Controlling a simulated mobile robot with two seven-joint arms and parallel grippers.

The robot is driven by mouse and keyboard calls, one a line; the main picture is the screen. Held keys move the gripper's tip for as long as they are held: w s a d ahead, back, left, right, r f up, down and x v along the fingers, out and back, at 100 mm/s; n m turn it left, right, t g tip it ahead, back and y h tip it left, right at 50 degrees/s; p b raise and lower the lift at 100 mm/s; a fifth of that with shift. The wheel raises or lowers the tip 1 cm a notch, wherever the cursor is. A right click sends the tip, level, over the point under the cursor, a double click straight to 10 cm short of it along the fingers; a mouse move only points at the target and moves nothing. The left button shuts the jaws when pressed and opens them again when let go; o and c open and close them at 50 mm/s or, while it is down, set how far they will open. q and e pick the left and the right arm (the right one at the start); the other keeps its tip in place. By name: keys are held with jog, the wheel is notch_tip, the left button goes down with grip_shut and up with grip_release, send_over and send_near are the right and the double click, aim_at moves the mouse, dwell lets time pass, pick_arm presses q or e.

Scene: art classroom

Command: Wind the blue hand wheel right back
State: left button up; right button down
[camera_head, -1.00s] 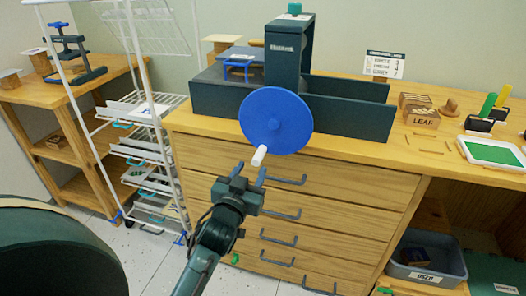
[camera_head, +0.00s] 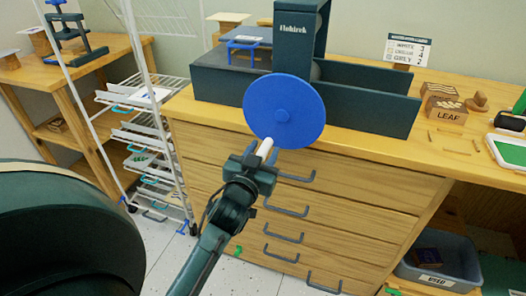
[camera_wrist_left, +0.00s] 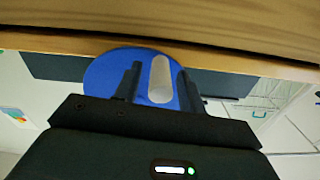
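The blue hand wheel (camera_head: 284,110) is a disc on the front of the dark green press (camera_head: 355,100) on the wooden counter. Its white handle (camera_head: 265,147) sticks out at the wheel's lower left. My left gripper (camera_head: 261,155) is at the handle, below the wheel's lower edge. In the left wrist view the white handle (camera_wrist_left: 160,80) lies between the two dark fingers (camera_wrist_left: 160,84), with a gap showing on each side, so the gripper is open around it. The blue wheel (camera_wrist_left: 103,78) fills the space behind. My right gripper is not in view.
Drawers with dark pull handles (camera_head: 287,209) are below the counter, close to my left arm. A white wire rack (camera_head: 150,140) stands to the left. Stamp blocks (camera_head: 445,108) and a grey bin (camera_head: 437,262) are at the right.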

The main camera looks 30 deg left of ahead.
pick_arm(q)
grip_shut()
jog(key=shift+a+r, duration=0.1)
dwell(0.4)
